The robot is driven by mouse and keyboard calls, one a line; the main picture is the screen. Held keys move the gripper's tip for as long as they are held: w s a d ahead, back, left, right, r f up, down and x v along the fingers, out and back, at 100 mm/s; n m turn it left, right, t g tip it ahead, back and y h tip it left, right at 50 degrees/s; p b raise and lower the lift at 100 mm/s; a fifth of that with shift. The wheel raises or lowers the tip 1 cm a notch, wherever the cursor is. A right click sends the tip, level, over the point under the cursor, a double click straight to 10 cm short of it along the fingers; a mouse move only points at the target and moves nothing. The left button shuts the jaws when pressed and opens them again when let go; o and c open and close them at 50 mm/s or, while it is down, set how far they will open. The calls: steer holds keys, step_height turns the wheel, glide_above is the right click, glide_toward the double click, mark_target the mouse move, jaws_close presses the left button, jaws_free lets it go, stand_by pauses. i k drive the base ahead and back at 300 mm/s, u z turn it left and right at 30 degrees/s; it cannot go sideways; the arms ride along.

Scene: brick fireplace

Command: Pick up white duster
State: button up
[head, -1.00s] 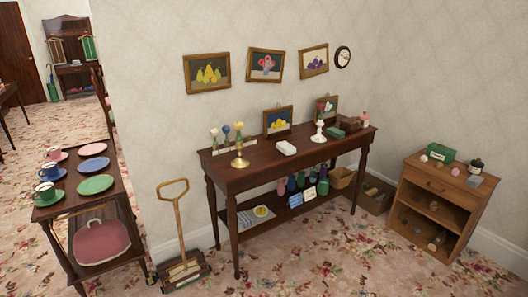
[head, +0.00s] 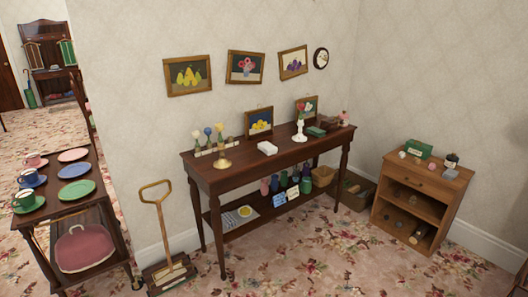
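My gripper is not in view.
A brass candlestick (head: 222,154) stands left of the block, a white vase with a red flower (head: 300,130) right of it. A long-handled sweeper (head: 164,235) leans by the table's left end. A cart (head: 88,204) stands left, a cabinet (head: 411,178) right. Carpet in front is mostly clear.

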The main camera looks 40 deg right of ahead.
mark_target(267, 147)
steer(key=z, duration=0.05)
steer(key=i, duration=1)
steer(key=u, duration=0.15)
steer(key=k, duration=0.95)
steer(key=z, duration=0.15)
steer(key=i, duration=0.55)
